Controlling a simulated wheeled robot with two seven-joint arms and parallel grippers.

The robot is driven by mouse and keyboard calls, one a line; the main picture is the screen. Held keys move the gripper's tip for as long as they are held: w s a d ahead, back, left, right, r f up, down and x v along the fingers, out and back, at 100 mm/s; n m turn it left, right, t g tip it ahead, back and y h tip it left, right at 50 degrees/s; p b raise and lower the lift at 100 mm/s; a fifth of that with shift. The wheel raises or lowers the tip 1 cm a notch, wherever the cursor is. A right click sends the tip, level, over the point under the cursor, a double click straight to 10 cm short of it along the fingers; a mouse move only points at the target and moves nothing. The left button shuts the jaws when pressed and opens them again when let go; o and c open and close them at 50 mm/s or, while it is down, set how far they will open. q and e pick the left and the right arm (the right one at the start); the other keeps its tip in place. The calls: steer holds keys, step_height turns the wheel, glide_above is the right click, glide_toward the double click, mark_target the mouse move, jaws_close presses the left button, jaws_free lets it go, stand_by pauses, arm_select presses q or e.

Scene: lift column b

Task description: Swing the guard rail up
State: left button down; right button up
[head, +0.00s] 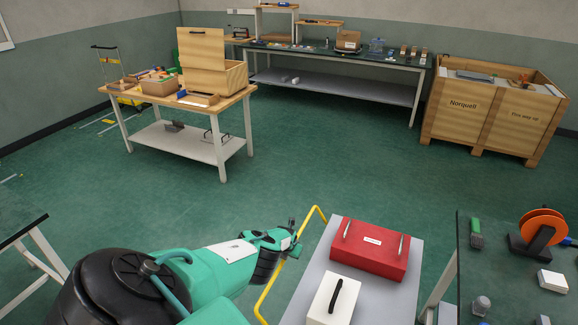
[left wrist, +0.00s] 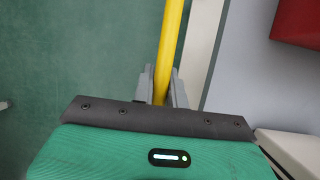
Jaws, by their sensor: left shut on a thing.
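The guard rail (head: 309,220) is a bent yellow tube along the left side of a grey platform (head: 316,256). Its far end curves back toward the platform. I cannot tell its exact tilt. My left gripper (head: 293,241) reaches in from the left and is shut on the rail's long bar. In the left wrist view the yellow bar (left wrist: 170,45) runs between the two grey fingers (left wrist: 162,88), with the platform's pale edge to its right. The rail's near end runs out at the bottom of the head view. My right gripper is not in view.
On the platform are a red case (head: 368,251) and a white box (head: 332,301) with a black handle. A dark table (head: 500,270) with a orange reel stands at the right. Green floor (head: 300,150) beyond the platform is clear.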

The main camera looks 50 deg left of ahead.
arm_select(q)
steer(key=shift+w+a+r, duration=0.15)
steer(key=shift+a+r, duration=0.25)
steer(key=shift+a, duration=0.05)
steer(key=c, duration=1.5)
jaws_free()
steer(key=shift+c, duration=0.2)
steer(key=shift+o, duration=0.7)
steer(key=shift+d, duration=0.25)
steer(key=shift+f, duration=0.1)
steer(key=p+v, duration=1.4)
steer(key=p, duration=0.4)
